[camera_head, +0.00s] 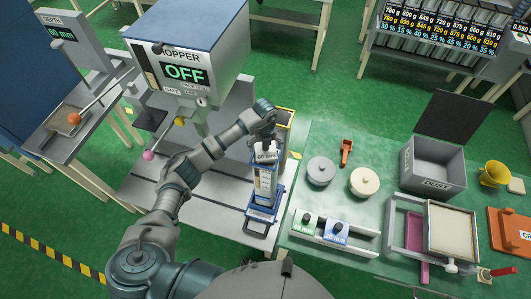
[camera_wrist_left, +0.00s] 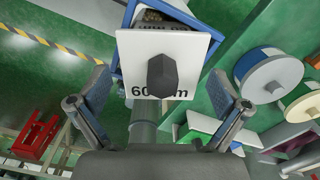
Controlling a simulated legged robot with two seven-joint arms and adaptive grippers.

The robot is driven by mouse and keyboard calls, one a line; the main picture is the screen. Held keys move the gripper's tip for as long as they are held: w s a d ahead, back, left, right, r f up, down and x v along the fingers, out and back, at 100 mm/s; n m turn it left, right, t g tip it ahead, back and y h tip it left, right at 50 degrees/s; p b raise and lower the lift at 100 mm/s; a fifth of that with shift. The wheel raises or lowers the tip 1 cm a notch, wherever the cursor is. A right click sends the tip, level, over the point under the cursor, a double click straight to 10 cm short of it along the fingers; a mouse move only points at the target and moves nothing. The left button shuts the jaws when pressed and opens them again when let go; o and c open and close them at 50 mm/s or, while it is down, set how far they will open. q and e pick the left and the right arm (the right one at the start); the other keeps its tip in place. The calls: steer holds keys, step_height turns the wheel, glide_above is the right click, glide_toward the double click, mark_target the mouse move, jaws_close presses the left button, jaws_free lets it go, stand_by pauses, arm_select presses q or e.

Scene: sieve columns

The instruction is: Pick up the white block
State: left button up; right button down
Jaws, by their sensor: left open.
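The white block (camera_head: 264,154) has a dark knob on top and sits at the top of a column in a blue frame (camera_head: 263,200). In the left wrist view the white block (camera_wrist_left: 140,60) faces the camera, its dark knob (camera_wrist_left: 162,76) near the middle and part of a "60" mm label showing. My left gripper (camera_head: 266,132) is just above the block in the head view. In the left wrist view its fingers (camera_wrist_left: 160,105) are spread apart on either side, with nothing between them touching. The knob lies ahead of the gap. My right gripper is out of view.
A rack (camera_head: 326,243) holds a green-labelled block (camera_head: 305,223) and a blue-labelled block (camera_head: 337,232). Round lidded pans (camera_head: 321,170) and a grey dust bin (camera_head: 433,166) stand on the green table. The hopper (camera_head: 187,60) is behind my left arm. A yellow-edged frame (camera_head: 287,122) stands close behind the column.

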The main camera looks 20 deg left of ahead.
arm_select(q)
steer(key=shift+d+f, duration=0.1)
steer(key=shift+f, duration=1.3)
steer(key=c, duration=1.1)
steer(key=shift+o, duration=0.2)
steer(key=shift+r, duration=0.1)
